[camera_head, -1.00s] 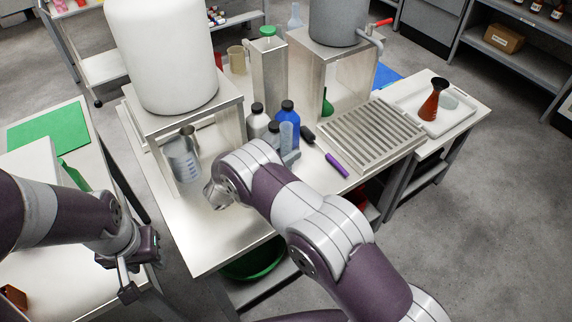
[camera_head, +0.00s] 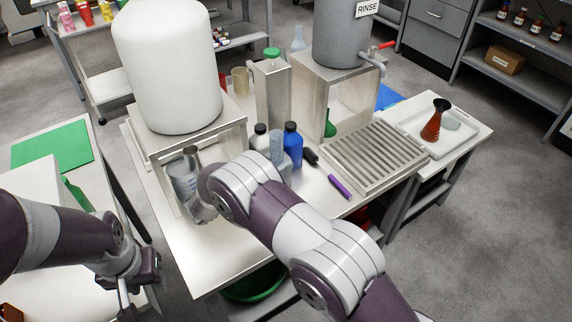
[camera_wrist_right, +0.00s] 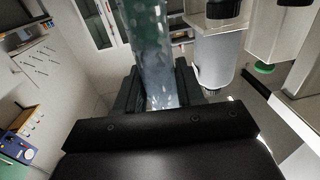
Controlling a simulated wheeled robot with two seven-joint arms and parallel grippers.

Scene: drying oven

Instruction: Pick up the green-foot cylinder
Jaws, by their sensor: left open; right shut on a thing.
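My right gripper (camera_wrist_right: 155,88) is shut on a clear, bluish cylinder (camera_wrist_right: 152,45) in the right wrist view. The cylinder runs out of the top of that view, and no green foot can be made out. Another clear cylinder (camera_head: 277,146) stands beside a blue bottle (camera_head: 292,147). My left gripper (camera_head: 128,291) is open and empty over the left table, partly hidden by its own arm.
A white tank on a metal stand (camera_head: 240,128) rises behind the beaker. A dark-capped bottle (camera_head: 260,139), metal tower (camera_head: 271,95) and slatted rack (camera_head: 375,150) crowd the table. The front table edge is clear.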

